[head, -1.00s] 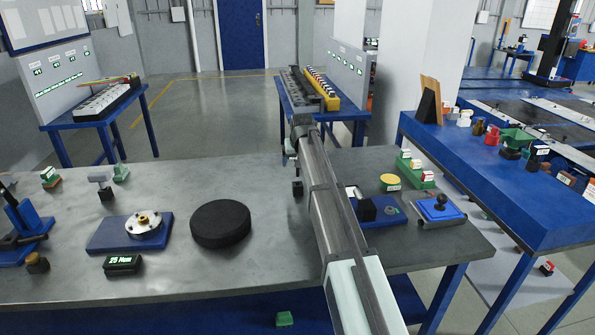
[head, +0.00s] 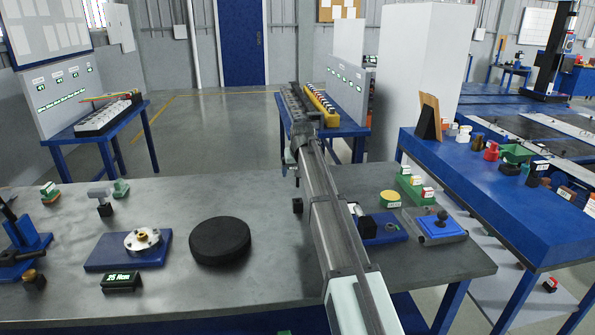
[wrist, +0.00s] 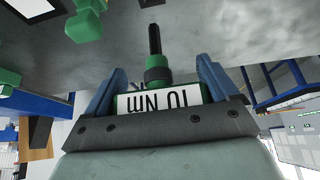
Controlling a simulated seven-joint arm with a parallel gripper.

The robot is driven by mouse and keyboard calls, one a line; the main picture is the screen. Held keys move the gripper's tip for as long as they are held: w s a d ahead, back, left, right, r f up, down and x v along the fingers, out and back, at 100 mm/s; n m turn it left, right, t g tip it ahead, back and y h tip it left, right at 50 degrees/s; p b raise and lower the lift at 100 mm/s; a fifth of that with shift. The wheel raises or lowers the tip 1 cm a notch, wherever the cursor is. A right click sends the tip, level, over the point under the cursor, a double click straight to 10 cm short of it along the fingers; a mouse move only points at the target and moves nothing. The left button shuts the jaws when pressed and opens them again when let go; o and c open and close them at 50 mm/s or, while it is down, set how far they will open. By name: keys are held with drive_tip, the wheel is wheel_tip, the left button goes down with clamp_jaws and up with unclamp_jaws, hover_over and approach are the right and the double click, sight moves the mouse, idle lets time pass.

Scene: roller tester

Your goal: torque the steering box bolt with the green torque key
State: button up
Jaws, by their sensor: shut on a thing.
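In the wrist view my gripper (wrist: 160,98) is shut on the green torque key (wrist: 187,94). The key has a white label reading "10 NM", upside down in this view, with a dark collar and thin black shaft pointing away from the fingers. In the head view my gripper (head: 289,166) hangs at the far end of my arm above the table's back part; the key is too small to make out there. A silver flange with a brass centre (head: 143,240) sits on a blue plate at the left, well apart from my gripper. I cannot tell which part is the steering box bolt.
A black round pad (head: 220,240) lies mid-table. A "25 Nm" display (head: 121,282) stands before the flange. At the right are a yellow-topped piece (head: 390,197), a green rack (head: 417,190) and a blue block with a ball knob (head: 441,225).

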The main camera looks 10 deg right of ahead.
drive_tip(key=c, duration=0.6)
drive_tip(key=s+d+r+m+h, duration=0.1)
drive_tip(key=s+d+m, duration=0.1)
drive_tip(key=s, duration=1)
drive_tip(key=s+d+m+h, duration=0.1)
drive_tip(key=s+d, duration=0.2)
drive_tip(key=s, duration=1)
drive_tip(key=shift+y, duration=0.3)
drive_tip(key=w+d, duration=0.4)
drive_tip(key=d, duration=0.9)
drive_tip(key=w+d, duration=0.4)
drive_tip(key=d, duration=1)
drive_tip(key=w+d, duration=0.4)
drive_tip(key=d, duration=1)
drive_tip(key=shift+w+d, duration=0.15)
drive_tip(key=shift+w, duration=0.25)
